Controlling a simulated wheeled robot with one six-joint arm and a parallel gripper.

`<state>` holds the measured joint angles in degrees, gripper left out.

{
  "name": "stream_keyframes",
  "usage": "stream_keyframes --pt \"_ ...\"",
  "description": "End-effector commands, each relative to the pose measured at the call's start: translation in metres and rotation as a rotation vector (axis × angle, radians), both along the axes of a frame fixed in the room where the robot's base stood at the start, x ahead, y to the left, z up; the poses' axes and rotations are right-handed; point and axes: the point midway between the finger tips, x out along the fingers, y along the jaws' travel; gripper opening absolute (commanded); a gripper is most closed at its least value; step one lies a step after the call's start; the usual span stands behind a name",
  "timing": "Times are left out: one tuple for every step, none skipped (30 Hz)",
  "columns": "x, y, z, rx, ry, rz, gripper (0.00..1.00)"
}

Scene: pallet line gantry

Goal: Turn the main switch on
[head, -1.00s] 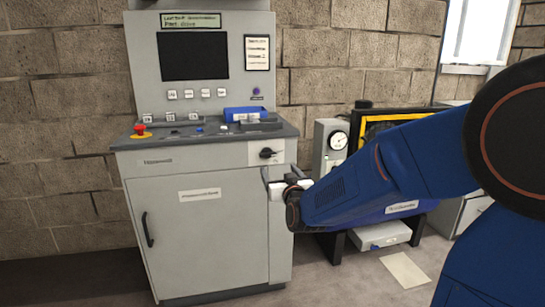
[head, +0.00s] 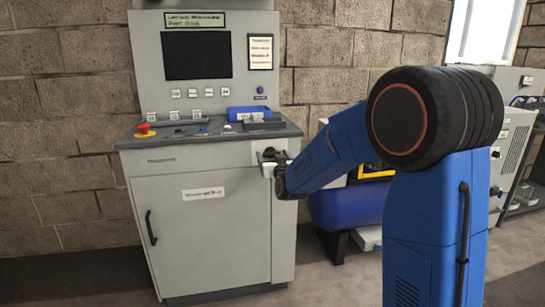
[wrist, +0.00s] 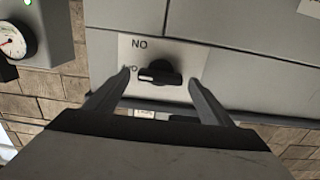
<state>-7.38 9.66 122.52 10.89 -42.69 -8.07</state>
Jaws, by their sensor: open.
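The main switch is a black rotary knob (wrist: 160,73) on a pale plate (wrist: 190,52) on the grey cabinet's front. In the wrist view its grip lies level, with a white mark at its left end towards a partly hidden label. The word ON shows upside down above the knob, left of centre. My gripper (wrist: 160,80) is open, with one finger on each side of the knob; I cannot tell if either touches it. In the head view my gripper (head: 273,167) is at the cabinet's upper right front and partly covers the switch.
The grey control cabinet (head: 200,235) has a dark screen (head: 196,58), buttons, a red emergency stop (head: 143,128) and a blue item (head: 246,112) on its ledge. A blue tank (head: 345,205) stands right of it. A gauge (wrist: 14,42) shows left in the wrist view.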

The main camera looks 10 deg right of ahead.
Motion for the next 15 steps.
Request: stream_keyframes --pt "0.0027 -0.0001 0.0 0.0 0.0 0.0 0.75" --pt "0.0037 -0.0002 -0.0001 0.0 0.0 0.0 0.75" --pt "0.0047 -0.0002 -0.0002 0.0 0.0 0.0 0.75" --pt "0.0052 -0.0002 -0.0003 0.0 0.0 0.0 0.75" --pt "0.0056 -0.0001 -0.0003 0.0 0.0 0.0 0.75" --pt "0.0058 -0.0002 -0.0003 0.0 0.0 0.0 0.75" --pt "0.0058 -0.0002 -0.0003 0.0 0.0 0.0 0.75" --pt "0.0057 -0.0001 -0.0002 0.0 0.0 0.0 0.75" --pt "0.0057 -0.0001 -0.0002 0.0 0.0 0.0 0.75" --pt "0.0056 -0.0001 -0.0002 0.0 0.0 0.0 0.75" --pt "0.0056 -0.0001 -0.0002 0.0 0.0 0.0 0.75" --pt "0.0056 -0.0001 -0.0002 0.0 0.0 0.0 0.7" --pt "0.0056 -0.0001 -0.0002 0.0 0.0 0.0 0.63" --pt "0.0056 -0.0001 -0.0001 0.0 0.0 0.0 0.56" --pt "0.0055 -0.0001 -0.0001 0.0 0.0 0.0 0.46"
